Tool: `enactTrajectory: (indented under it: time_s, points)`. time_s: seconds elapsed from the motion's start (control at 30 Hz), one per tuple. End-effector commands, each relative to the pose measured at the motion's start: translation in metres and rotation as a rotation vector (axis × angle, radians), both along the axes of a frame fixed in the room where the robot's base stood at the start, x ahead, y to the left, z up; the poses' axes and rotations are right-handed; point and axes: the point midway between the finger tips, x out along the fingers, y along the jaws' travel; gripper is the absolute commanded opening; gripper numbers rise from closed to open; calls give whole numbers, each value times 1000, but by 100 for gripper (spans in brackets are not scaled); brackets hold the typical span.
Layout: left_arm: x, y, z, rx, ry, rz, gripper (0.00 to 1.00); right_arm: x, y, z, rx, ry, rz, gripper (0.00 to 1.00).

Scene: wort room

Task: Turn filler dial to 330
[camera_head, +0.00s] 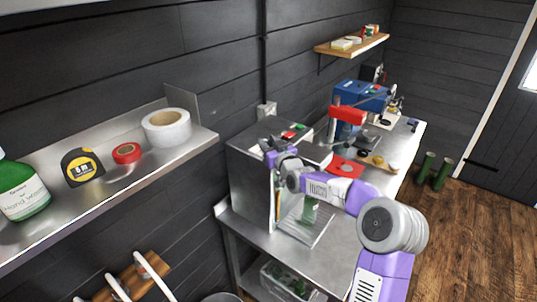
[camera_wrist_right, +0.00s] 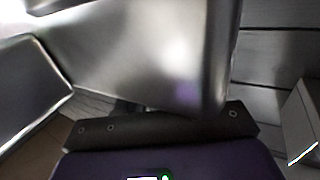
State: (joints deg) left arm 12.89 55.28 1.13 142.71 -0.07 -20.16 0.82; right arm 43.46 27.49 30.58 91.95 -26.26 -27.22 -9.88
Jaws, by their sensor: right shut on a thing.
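The filler (camera_head: 250,175) is a boxy steel machine on the steel bench, with red and green buttons on its top. My right gripper (camera_head: 280,157) is at the upper front of the filler, shut on what appears to be its dial. The dial is hidden behind the gripper, and its setting cannot be read. In the right wrist view, a smooth steel surface (camera_wrist_right: 150,55) fills most of the picture; the dial does not show there either. My left gripper is not in view.
A green bottle (camera_head: 309,211) stands at the filler's front. A steel shelf (camera_head: 150,165) at left holds tape rolls, a tape measure and a soap bottle. A clear bin (camera_head: 285,284) sits below.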

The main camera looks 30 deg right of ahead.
Motion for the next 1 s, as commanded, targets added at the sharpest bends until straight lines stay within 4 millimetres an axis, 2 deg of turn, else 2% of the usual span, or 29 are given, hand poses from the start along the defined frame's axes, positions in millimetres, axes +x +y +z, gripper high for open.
enactTrajectory:
  time_s: [0.03, 0.13, 0.4, 0.57, 1.0]
  points:
    - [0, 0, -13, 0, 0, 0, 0, 1, 3, 0, -6, -12, -20, 6]
    - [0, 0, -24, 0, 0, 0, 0, 1, 3, 1, -6, -12, -67, 6]
    - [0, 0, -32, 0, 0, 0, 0, 1, 4, 6, -3, -10, -213, 6]
    - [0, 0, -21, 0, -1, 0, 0, 1, 4, 8, -3, -6, -311, 6]
    - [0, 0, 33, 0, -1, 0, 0, 2, 2, 9, -3, -6, -650, 5]
